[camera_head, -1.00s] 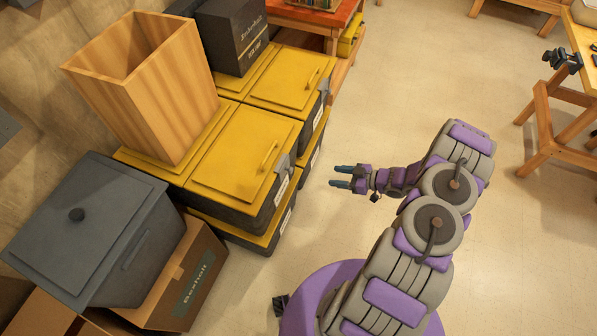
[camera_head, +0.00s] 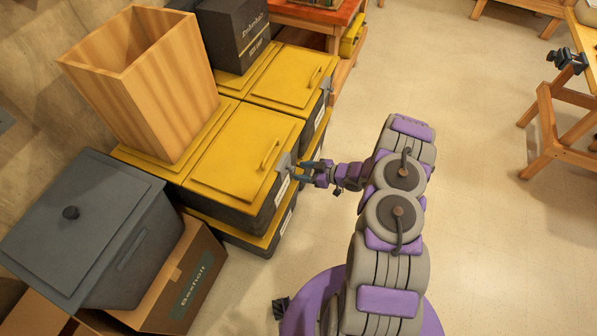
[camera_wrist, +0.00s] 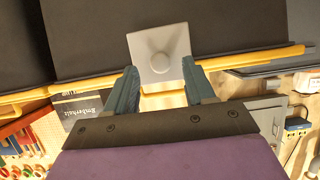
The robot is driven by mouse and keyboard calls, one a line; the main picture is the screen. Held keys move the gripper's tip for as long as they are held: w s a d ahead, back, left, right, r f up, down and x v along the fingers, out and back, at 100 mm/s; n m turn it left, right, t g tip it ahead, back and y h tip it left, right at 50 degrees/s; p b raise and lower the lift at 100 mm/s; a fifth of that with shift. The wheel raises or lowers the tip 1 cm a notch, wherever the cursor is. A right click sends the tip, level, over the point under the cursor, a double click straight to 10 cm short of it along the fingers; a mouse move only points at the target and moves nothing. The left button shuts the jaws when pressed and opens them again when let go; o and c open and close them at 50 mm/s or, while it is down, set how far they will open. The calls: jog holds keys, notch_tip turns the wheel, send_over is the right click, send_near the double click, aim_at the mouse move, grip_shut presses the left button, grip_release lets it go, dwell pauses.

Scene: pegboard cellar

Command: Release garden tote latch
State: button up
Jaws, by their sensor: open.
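The garden tote is a dark box with a yellow lid (camera_head: 235,150), on top of another yellow-lidded tote. Its grey latch (camera_head: 284,163) is on the tote's right side, below the lid handle. In the wrist view the latch (camera_wrist: 160,42) is a pale grey plate with a round knob, against the dark tote wall (camera_wrist: 90,40). My gripper (camera_head: 305,170) is open and level with the latch. In the wrist view its two blue-grey fingers stand on either side of the latch's lower part. I cannot tell whether they touch it.
A tall wooden bin (camera_head: 150,85) stands on the totes' left part. A dark box (camera_head: 232,30) stands behind. The floor to the right is clear up to a wooden bench (camera_head: 560,110).

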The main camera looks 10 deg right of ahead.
aim_at(287, 169)
jog(key=shift+x, duration=1.2)
grip_shut()
